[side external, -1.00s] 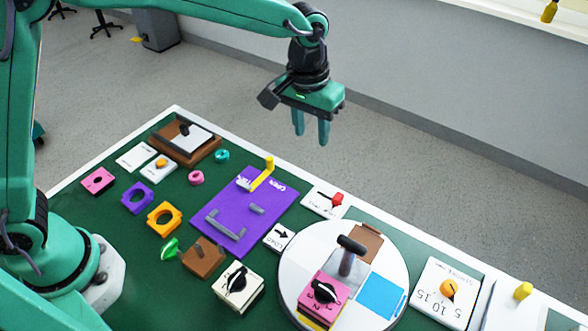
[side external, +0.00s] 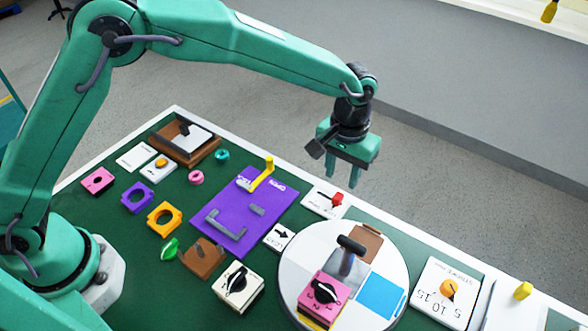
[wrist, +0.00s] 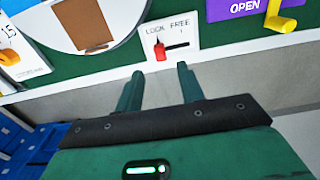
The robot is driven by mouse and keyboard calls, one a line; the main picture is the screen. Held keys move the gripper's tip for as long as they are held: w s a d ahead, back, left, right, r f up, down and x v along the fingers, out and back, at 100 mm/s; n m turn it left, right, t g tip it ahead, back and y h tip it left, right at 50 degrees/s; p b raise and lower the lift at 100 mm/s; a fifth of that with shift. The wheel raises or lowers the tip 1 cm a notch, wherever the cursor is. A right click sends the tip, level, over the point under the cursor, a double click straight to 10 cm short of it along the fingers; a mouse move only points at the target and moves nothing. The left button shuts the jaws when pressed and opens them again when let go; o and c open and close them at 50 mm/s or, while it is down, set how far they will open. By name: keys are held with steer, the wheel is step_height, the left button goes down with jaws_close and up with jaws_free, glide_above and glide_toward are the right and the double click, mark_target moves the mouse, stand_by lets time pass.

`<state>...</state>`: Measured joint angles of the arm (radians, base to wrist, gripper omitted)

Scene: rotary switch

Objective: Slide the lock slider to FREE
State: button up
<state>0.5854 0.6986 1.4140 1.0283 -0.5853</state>
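The lock slider is a small red knob (wrist: 160,49) on a white plate (wrist: 181,43) marked LOCK and FREE. In the wrist view the knob is at the left end of a dark slot, under LOCK; the slot runs right toward FREE. In the side view the red knob (side external: 337,199) is at the table's far edge. My gripper (side external: 342,181) hangs above and beyond that edge, apart from the knob. Its fingers are parted and empty. In the wrist view the gripper (wrist: 160,72) has its fingertips just short of the plate, with the knob between their directions.
A purple panel (side external: 270,205) with a yellow handle (side external: 263,172) lies left of the plate. A round white turntable (side external: 296,250) with a dark upright handle (side external: 350,245) stands in front and right. The floor beyond the table edge is free.

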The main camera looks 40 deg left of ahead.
mark_target(338, 196)
steer(key=shift+f, duration=3.2)
jaws_close()
